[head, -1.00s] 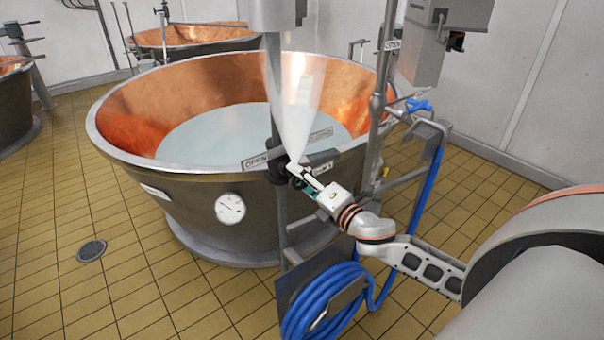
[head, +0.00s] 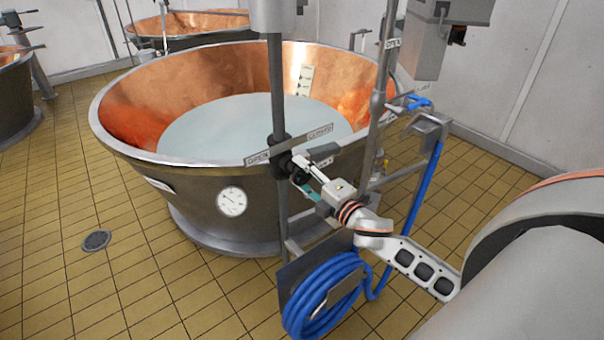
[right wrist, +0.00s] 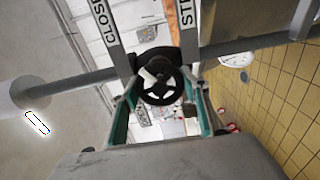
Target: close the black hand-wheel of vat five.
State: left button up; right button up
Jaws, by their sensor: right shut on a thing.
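The black hand-wheel (head: 287,164) sits on the upright steam pipe (head: 278,90) at the near rim of the copper vat (head: 158,95). In the right wrist view the hand-wheel (right wrist: 160,82) is face-on, a dark ring with light gaps between its spokes. My right gripper (head: 300,172) is shut on it, with one teal-edged finger (right wrist: 122,122) at each side of the ring. My left gripper is not in view.
A round dial (head: 231,201) is on the vat's front. A coiled blue hose (head: 322,300) hangs below my right wrist. A metal frame with a blue-handled tap (head: 420,103) stands right of the wheel. Tiled floor (head: 60,200) is clear at left.

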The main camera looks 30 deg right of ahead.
jog(key=o, duration=1.1)
jog(key=s, duration=0.8)
jog(key=s+d, duration=0.1)
jog(key=s, duration=0.3)
jog(key=s+a+f+m+g, duration=0.1)
jog(key=a+f+m, duration=0.1)
jog(key=f, duration=0.3)
jog(key=s+a+f+m+g, duration=0.1)
jog(key=s+a+f+m, duration=0.1)
jog(key=f, duration=0.3)
jog(key=s+a+f+m+g, duration=0.1)
jog(key=a+f+m, duration=0.1)
jog(key=f, duration=0.3)
jog(key=shift+s+m, duration=0.3)
jog(key=shift+m, duration=0.6)
jog(key=s+a+f+m+g, duration=0.1)
jog(key=s+a+f+m, duration=0.1)
jog(key=a+f, duration=0.2)
jog(key=s+a+f+m+g, duration=0.1)
jog(key=s+a+f+m, duration=0.1)
jog(key=s+a+f, duration=0.1)
jog(key=s+a+f+m+g+y, duration=0.1)
jog(key=s+a+f+m+g, duration=0.1)
jog(key=s+a+f, duration=0.1)
jog(key=shift+s+a+f+m, duration=0.15)
jog(key=shift+a+f+m, duration=0.25)
jog(key=shift+a+f, duration=0.6)
jog(key=shift+c, duration=0.4)
